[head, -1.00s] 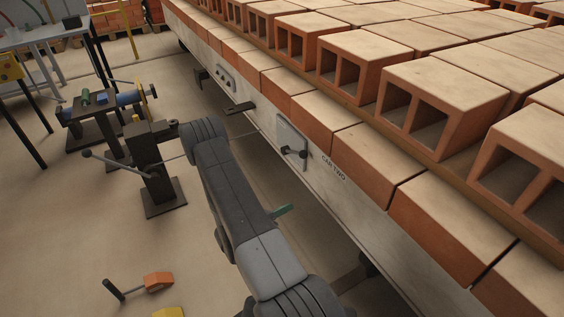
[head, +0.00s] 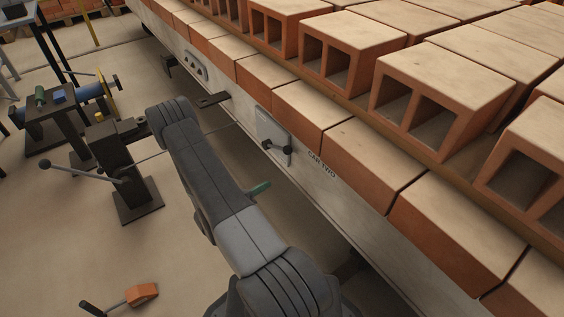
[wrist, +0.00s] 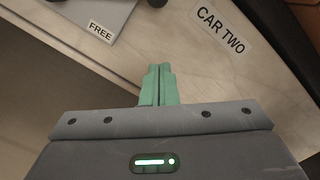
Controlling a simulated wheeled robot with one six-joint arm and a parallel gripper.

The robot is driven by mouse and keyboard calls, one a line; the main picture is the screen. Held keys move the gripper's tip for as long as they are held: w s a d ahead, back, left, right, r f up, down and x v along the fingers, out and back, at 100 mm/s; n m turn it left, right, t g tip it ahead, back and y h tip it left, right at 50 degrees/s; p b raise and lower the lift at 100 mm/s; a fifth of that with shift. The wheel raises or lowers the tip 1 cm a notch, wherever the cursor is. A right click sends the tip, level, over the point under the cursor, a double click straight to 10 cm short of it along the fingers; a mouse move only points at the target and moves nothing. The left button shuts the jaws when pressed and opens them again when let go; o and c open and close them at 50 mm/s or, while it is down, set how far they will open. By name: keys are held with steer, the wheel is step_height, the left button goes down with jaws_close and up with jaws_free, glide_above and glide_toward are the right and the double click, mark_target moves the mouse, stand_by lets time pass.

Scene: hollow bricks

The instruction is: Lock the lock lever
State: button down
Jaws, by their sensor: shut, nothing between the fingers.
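A grey plate (head: 268,128) with a dark lever (head: 278,150) is fixed to the side of the car marked CAR TWO. In the wrist view the plate (wrist: 92,14) carries a FREE label (wrist: 101,31), and dark parts show at the top edge. Most of the lever is cut off there. My gripper's green fingers (wrist: 158,84) are shut with nothing between them. They point at the car's pale side, below the plate and apart from the lever. In the head view my gripper (head: 260,188) shows only as a green piece beside my arm, below the lever.
The car's long side beam (head: 330,195) bears rows of hollow bricks (head: 440,75). A dark bracket (head: 213,99) juts from the beam. A post with a ball-ended handle (head: 80,172) stands at left.

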steer(key=shift+d, duration=0.1)
steer(key=w+d+r+b, duration=0.3)
steer(key=w+d, duration=0.4)
steer(key=w, duration=0.1)
steer(key=shift+w+r, duration=0.15)
steer(key=shift+w, duration=0.1)
steer(key=shift+r, duration=0.1)
stand_by(0.4)
